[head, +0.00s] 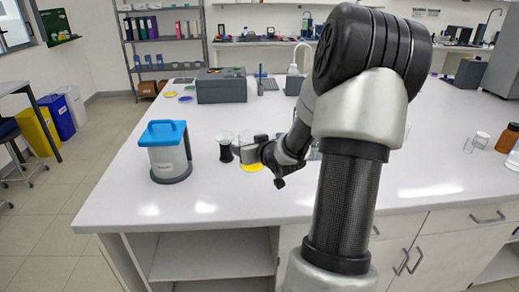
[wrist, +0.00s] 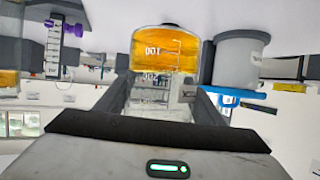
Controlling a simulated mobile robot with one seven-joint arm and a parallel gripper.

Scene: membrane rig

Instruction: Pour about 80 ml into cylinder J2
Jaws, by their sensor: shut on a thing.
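My gripper (head: 262,152) is low over the near part of the white bench in the head view. In the wrist view its jaws (wrist: 168,100) stand on either side of a clear beaker (wrist: 167,72) with orange liquid, and are shut on it. The wrist picture is upside down, with the liquid toward the bench, so the beaker looks roughly upright. Its printed marks include 100. A slim marked vessel or stand with purple parts (wrist: 54,48) shows at left. I cannot read a J2 label anywhere, so I cannot tell which thing is cylinder J2.
A grey jug with a blue lid (head: 167,150) stands left of my gripper. A clear cup on a black base (head: 226,147) is between them. A grey box (head: 221,86) is behind. Clear glassware and a brown bottle (head: 507,138) stand far right. The bench's front left is clear.

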